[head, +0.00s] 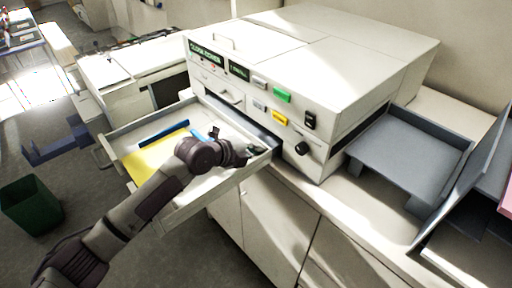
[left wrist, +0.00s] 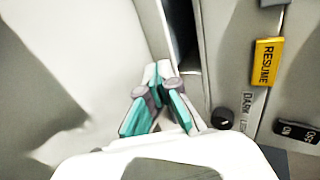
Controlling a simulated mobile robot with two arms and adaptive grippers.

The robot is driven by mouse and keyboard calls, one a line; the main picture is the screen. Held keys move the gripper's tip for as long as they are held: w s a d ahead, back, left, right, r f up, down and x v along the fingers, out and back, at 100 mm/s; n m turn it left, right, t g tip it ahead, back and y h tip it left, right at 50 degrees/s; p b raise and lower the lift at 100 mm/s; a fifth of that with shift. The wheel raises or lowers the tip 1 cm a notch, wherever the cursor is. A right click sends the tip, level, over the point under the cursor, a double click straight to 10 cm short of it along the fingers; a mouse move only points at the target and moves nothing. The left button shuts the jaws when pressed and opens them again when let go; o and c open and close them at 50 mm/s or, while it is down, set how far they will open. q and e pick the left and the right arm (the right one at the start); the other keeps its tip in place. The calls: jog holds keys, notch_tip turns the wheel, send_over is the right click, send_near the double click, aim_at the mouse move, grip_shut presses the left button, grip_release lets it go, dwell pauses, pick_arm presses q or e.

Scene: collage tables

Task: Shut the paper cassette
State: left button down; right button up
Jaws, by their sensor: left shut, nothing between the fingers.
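The paper cassette (head: 222,187) is a shallow off-white drawer standing open from the front of the white copier (head: 345,70). Yellow paper (head: 150,155) and a blue bar (head: 163,132) lie in it. My left arm reaches over the cassette in the head view. My left gripper (head: 256,150) is shut and empty, low at the cassette's right end near the copier front. In the left wrist view its teal-padded fingers (left wrist: 163,75) meet beside the copier's front panel. Whether they touch the cassette I cannot tell. My right gripper is out of view.
The copier front carries a green button (head: 282,97), a yellow RESUME button (head: 279,117) and a black knob (head: 302,148). A grey tray (head: 410,145) sits to the right. A green bin (head: 30,205) stands on the floor at left.

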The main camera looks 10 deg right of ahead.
aim_at(264, 145)
pick_arm(q)
jog(key=shift+w+d+f+b, duration=0.1)
jog(key=shift+w+d+b, duration=0.05)
jog(key=shift+b, duration=0.25)
jog(key=w+d+b, duration=0.2)
jog(key=b, duration=0.1)
jog(key=shift+d+f, duration=0.1)
jog(key=shift+d, duration=0.25)
jog(key=shift+w+d, duration=0.25)
jog(key=shift+d, duration=0.15)
jog(key=shift+s+a+r, duration=0.1)
jog(key=shift+a+r, duration=0.05)
jog(key=shift+r, duration=0.05)
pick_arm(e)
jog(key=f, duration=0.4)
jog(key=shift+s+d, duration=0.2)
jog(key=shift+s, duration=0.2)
pick_arm(q)
jog(key=shift+s, duration=0.1)
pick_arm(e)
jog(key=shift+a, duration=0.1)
